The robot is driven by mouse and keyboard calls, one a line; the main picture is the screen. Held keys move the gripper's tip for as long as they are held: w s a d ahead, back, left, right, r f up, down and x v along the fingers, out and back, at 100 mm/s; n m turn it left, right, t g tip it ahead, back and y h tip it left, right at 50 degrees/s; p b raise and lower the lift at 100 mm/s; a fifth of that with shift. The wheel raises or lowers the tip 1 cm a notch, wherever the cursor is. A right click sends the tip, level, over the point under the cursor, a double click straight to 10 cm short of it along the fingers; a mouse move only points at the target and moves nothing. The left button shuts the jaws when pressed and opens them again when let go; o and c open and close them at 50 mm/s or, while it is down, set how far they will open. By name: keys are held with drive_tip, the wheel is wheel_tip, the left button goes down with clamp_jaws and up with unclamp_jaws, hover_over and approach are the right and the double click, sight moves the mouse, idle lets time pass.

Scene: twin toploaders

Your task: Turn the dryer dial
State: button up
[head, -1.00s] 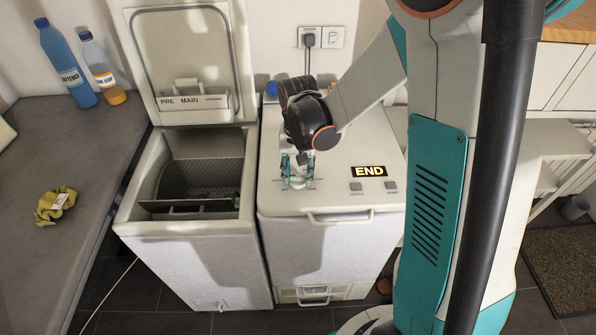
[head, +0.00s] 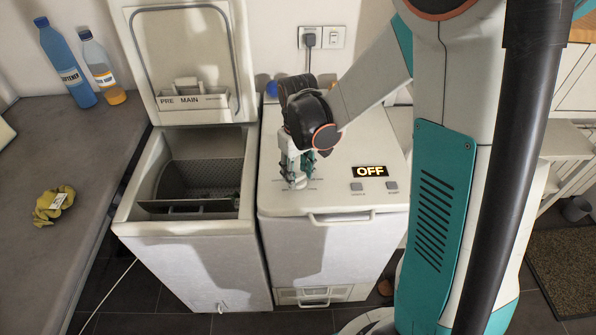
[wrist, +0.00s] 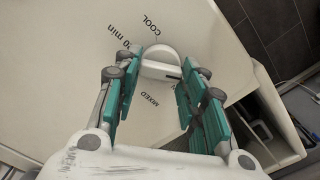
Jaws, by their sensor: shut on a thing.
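The dryer (head: 340,180) is the closed white toploader on the right in the head view. Its lit display (head: 370,171) reads OFF. The dial (wrist: 161,63) is white and round, and shows between my fingertips in the wrist view. Printed words, "COOL", "MIXED" and a "min" label partly hidden by a finger, stand around it. My gripper (wrist: 158,80) has its teal fingers on either side of the dial and is shut on it. In the head view my gripper (head: 297,170) points down at the dryer's top, and its fingers hide most of the dial.
The washer (head: 190,225) beside the dryer stands with its lid (head: 180,50) open. A wall socket (head: 310,38) with a plug is behind the dryer.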

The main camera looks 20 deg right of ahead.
sight(298, 176)
drive_tip(key=shift+n, duration=0.3)
drive_tip(key=o, duration=1.1)
drive_tip(key=shift+c, duration=0.2)
wheel_tip(298, 176, up, 12)
idle(0.4)
